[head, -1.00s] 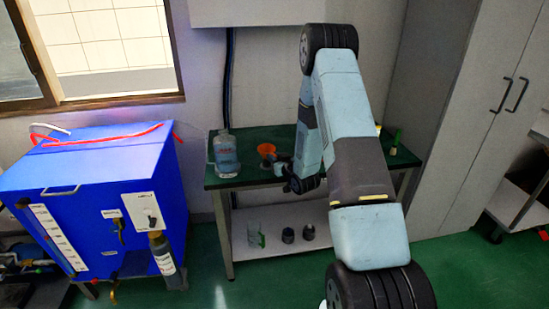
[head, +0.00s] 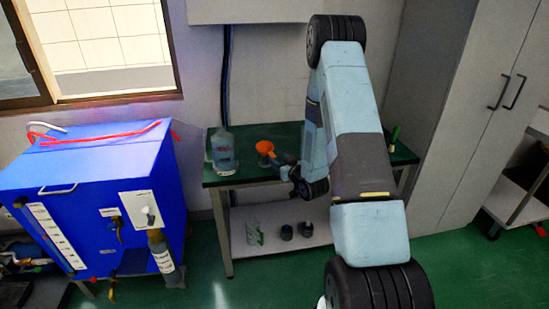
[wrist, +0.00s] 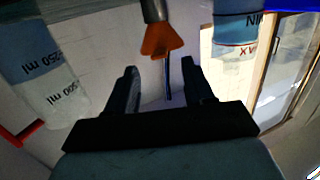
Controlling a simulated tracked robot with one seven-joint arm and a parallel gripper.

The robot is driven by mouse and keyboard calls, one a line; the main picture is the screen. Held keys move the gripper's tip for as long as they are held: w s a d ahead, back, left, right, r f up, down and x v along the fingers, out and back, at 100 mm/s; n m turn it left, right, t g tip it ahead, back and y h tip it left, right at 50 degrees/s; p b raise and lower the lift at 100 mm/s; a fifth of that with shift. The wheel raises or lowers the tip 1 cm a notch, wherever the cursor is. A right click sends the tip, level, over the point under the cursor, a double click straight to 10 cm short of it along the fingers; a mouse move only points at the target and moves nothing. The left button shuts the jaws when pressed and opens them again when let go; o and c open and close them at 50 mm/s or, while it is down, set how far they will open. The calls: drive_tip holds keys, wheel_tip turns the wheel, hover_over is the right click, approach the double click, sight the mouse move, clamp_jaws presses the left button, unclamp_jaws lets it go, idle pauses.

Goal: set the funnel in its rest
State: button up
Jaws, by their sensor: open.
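The orange funnel (head: 265,147) stands upright, wide mouth up, on the green-topped table, right of a clear bottle. The wrist view, which is upside down, shows the funnel (wrist: 162,40) with its narrow end at a grey piece (wrist: 153,9) that may be its rest; I cannot tell how deep it sits. My gripper (wrist: 160,68) is open and empty. Its two dark fingers point towards the funnel, which appears beyond the gap between them, apart from both.
The clear bottle (head: 224,153) stands close left of the funnel; a 250 ml vessel (wrist: 45,70) is on the other side. A green item (head: 394,139) stands at the table's right end. The lower shelf (head: 273,238) holds a beaker and dark cups. A blue cabinet (head: 90,200) stands left.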

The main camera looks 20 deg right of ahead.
drive_tip(key=f+v, duration=0.1)
drive_tip(key=v, duration=0.7)
drive_tip(key=shift+r, duration=0.4)
drive_tip(key=shift+r, duration=0.1)
drive_tip(key=s+a+r+g+h, duration=0.1)
drive_tip(key=s+r+g+h, duration=0.15)
drive_tip(key=r, duration=0.75)
drive_tip(key=s+r+g+h, duration=0.2)
drive_tip(key=r+g, duration=0.1)
drive_tip(key=r, duration=0.8)
drive_tip(key=s+a+r+g, duration=0.1)
drive_tip(key=s+a+r, duration=0.1)
drive_tip(key=s, duration=0.7)
drive_tip(key=s+a+r+m+g, duration=0.1)
drive_tip(key=s+a+r+g, duration=0.1)
drive_tip(key=s+r, duration=0.3)
drive_tip(key=s+a+r+m+g+y, duration=0.1)
drive_tip(key=s+a+r+g, duration=0.1)
drive_tip(key=s, duration=1.1)
wheel_tip(320, 180, up, 2)
drive_tip(key=shift+a+r, duration=0.2)
drive_tip(key=shift+a, duration=0.25)
